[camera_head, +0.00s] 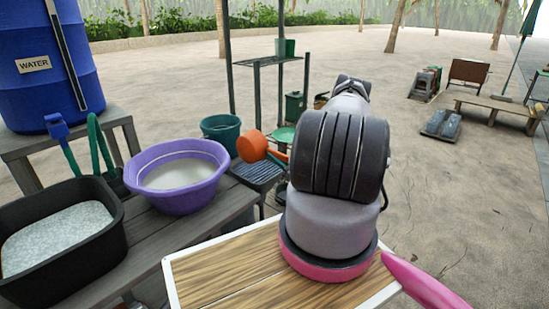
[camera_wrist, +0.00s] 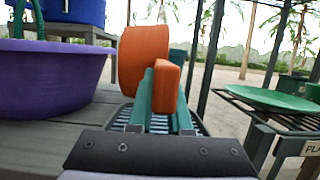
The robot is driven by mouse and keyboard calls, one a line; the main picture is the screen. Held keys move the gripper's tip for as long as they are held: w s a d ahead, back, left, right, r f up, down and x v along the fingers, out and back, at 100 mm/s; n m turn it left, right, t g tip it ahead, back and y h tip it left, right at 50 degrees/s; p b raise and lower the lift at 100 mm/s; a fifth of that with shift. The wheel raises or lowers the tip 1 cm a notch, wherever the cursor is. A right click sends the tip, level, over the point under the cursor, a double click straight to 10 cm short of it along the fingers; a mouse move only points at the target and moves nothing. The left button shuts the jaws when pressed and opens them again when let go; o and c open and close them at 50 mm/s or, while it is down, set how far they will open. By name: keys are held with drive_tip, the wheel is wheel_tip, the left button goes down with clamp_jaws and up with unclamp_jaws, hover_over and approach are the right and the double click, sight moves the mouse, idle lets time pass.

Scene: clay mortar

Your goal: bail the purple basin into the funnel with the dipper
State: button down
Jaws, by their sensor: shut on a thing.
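The purple basin (camera_head: 178,198) stands on a grey wooden bench, holding a pale, whitish content; its side fills the left of the wrist view (camera_wrist: 50,85). The orange dipper (camera_head: 250,146) is in the air to the right of the basin, apart from it; its cup shows ahead of the fingers in the wrist view (camera_wrist: 138,58). My gripper (camera_wrist: 167,88) is shut on the dipper's handle. The inside of the cup is hidden. A green, wide-rimmed round piece (camera_wrist: 262,98), which looks like the funnel, sits on a dark stand to the right of the dipper.
A black tub (camera_head: 60,235) of pale material stands left of the basin. A blue water barrel (camera_head: 50,65) is behind it. A teal bucket (camera_head: 221,132) stands beyond the basin. A tall dark rack (camera_head: 257,95) rises behind the dipper. A wooden board (camera_head: 225,275) is in front.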

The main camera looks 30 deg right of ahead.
drive_tip(key=n, duration=0.1)
drive_tip(key=n+y, duration=0.1)
drive_tip(key=a+n+g, duration=0.1)
drive_tip(key=n, duration=0.1)
drive_tip(key=shift+s+a+r+y, duration=0.1)
drive_tip(key=shift+s+r+y, duration=0.1)
drive_tip(key=shift+r+y, duration=0.15)
drive_tip(key=n, duration=0.1)
drive_tip(key=a+n+y, duration=0.1)
drive_tip(key=n, duration=0.1)
drive_tip(key=n+g, duration=0.1)
drive_tip(key=n, duration=0.1)
drive_tip(key=shift+s+a+r, duration=0.3)
drive_tip(key=shift+s, duration=0.05)
drive_tip(key=n, duration=0.2)
drive_tip(key=r+n+g+y, duration=0.1)
drive_tip(key=n, duration=0.1)
drive_tip(key=shift+n+g, duration=0.3)
drive_tip(key=shift+n, duration=0.1)
drive_tip(key=n, duration=0.1)
drive_tip(key=n+g, duration=0.1)
drive_tip(key=shift+d+r+n, duration=0.15)
drive_tip(key=shift+r+n, duration=0.15)
drive_tip(key=shift+n, duration=0.1)
